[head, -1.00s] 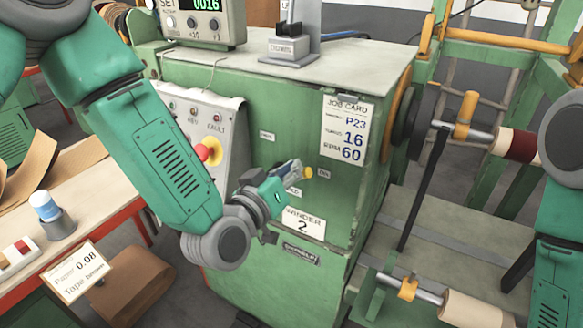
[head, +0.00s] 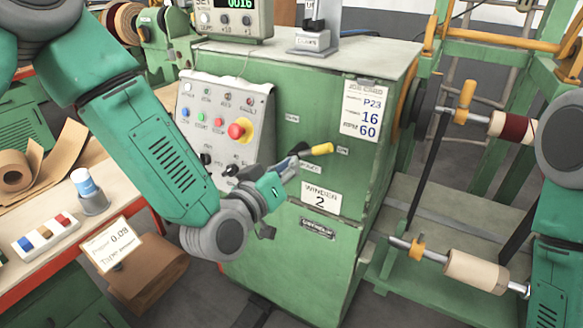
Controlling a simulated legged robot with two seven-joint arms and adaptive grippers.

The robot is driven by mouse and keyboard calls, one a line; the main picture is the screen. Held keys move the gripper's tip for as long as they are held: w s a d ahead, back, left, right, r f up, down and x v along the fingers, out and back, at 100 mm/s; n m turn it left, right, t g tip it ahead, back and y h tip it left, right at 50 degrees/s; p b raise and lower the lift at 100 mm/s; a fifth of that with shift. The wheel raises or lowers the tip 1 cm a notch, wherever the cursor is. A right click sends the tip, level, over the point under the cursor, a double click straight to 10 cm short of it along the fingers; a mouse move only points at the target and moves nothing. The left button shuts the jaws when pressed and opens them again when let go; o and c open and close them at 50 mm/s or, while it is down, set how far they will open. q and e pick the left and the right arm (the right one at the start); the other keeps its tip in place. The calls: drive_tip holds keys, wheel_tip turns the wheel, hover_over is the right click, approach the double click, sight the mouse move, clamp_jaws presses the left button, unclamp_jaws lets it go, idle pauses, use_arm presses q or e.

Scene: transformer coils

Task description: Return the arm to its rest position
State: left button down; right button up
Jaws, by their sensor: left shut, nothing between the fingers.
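My left arm comes in from the upper left across the view. My left gripper (head: 286,167) is shut and empty in front of the green winder cabinet (head: 330,255), beside a lever with a yellow knob (head: 322,149). I cannot tell whether the fingertips touch the lever. The control panel (head: 222,108) with its red emergency button (head: 237,131) is just behind and left of the gripper. Part of the panel's lower edge is hidden by my arm. My right arm shows only at the right edge, and its gripper is out of view.
A job card (head: 361,108) hangs on the cabinet front. A counter box (head: 232,17) stands on top. At right are the winder shaft and a lower roll (head: 475,270).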

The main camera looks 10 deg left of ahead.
use_arm(q)
drive_tip(key=s+a+f+m+g+y+b, duration=0.1)
drive_tip(key=s+a+f+g, duration=0.2)
drive_tip(key=s+f, duration=0.35)
drive_tip(key=s+a+f+g+y, duration=0.1)
drive_tip(key=s+a+f+g, duration=0.15)
drive_tip(key=f, duration=0.75)
drive_tip(key=s+a+f+m+g+y+b, duration=0.1)
drive_tip(key=s+a+f+g, duration=0.15)
drive_tip(key=s+f, duration=0.4)
drive_tip(key=s+a+f+g+y+b, duration=0.1)
drive_tip(key=s+a+f+g, duration=0.3)
drive_tip(key=s, duration=0.5)
drive_tip(key=s+a+f+g+y, duration=0.2)
drive_tip(key=s+a+f+g, duration=0.1)
drive_tip(key=s+a+f, duration=0.4)
drive_tip(key=shift+s+g+y+b, duration=0.3)
drive_tip(key=shift+s+g+b, duration=0.1)
drive_tip(key=shift+s, duration=0.85)
use_arm(e)
drive_tip(key=shift+w+d+f, duration=0.1)
drive_tip(key=shift+w+f, duration=0.05)
drive_tip(key=shift+f, duration=1.75)
use_arm(q)
drive_tip(key=shift+d+r, duration=0.15)
use_arm(e)
drive_tip(key=shift+d+f, duration=0.1)
drive_tip(key=shift+d, duration=0.15)
